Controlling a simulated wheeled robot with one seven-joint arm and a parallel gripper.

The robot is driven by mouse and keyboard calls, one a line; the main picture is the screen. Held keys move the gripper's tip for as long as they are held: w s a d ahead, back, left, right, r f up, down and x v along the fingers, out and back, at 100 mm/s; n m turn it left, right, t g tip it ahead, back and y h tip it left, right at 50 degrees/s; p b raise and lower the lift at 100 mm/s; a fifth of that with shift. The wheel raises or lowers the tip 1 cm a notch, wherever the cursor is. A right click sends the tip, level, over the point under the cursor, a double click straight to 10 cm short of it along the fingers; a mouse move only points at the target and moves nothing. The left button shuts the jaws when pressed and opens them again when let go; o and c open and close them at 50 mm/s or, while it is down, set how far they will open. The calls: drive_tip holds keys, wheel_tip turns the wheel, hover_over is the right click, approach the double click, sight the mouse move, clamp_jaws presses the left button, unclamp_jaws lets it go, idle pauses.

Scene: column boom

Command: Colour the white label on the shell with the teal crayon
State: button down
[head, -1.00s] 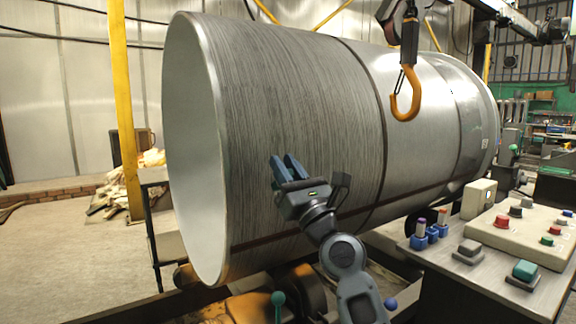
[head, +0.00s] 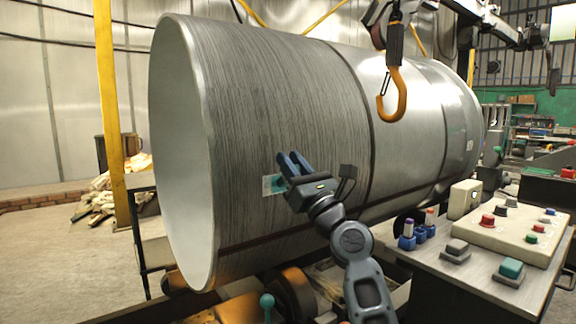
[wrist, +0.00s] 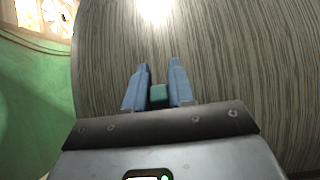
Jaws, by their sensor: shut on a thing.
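The shell (head: 310,120) is a large grey brushed-metal cylinder lying on its side, its open end facing left. On its side in the head view is a small label (head: 267,186), pale at the left and teal toward the right; I cannot tell how much of the teal is colouring. My gripper (head: 291,163) is just right of the label, in front of the shell. In the wrist view my gripper (wrist: 158,88) is shut on the teal crayon (wrist: 158,94), a short block between the blue fingers. The label is not visible there; whether the crayon touches the shell is unclear.
An orange hook (head: 394,94) hangs in front of the shell's upper side. A control desk (head: 470,262) with coloured buttons stands at the right. A yellow post (head: 107,110) stands left of the shell. Open floor lies at the far left.

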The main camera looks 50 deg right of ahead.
drive_tip(key=shift+d+r+p, duration=0.15)
drive_tip(key=shift+p, duration=0.45)
drive_tip(key=shift+w+a+p, duration=0.2)
drive_tip(key=shift+a+p, duration=0.1)
drive_tip(key=shift+a, duration=0.5)
drive_tip(key=shift+w+a+p, duration=0.15)
drive_tip(key=shift+a+p, duration=0.2)
drive_tip(key=shift+a, duration=0.5)
drive_tip(key=shift+w+a+p, duration=0.2)
drive_tip(key=shift+a+p, duration=0.1)
drive_tip(key=shift+a, duration=0.5)
drive_tip(key=s+a+p, duration=0.1)
drive_tip(key=s, duration=0.4)
drive_tip(key=shift+s+a, duration=0.3)
drive_tip(key=shift+s, duration=0.1)
drive_tip(key=s, duration=0.1)
drive_tip(key=s+a, duration=0.1)
drive_tip(key=s, duration=0.1)
drive_tip(key=shift+w+d, duration=0.1)
drive_tip(key=shift+w, duration=0.05)
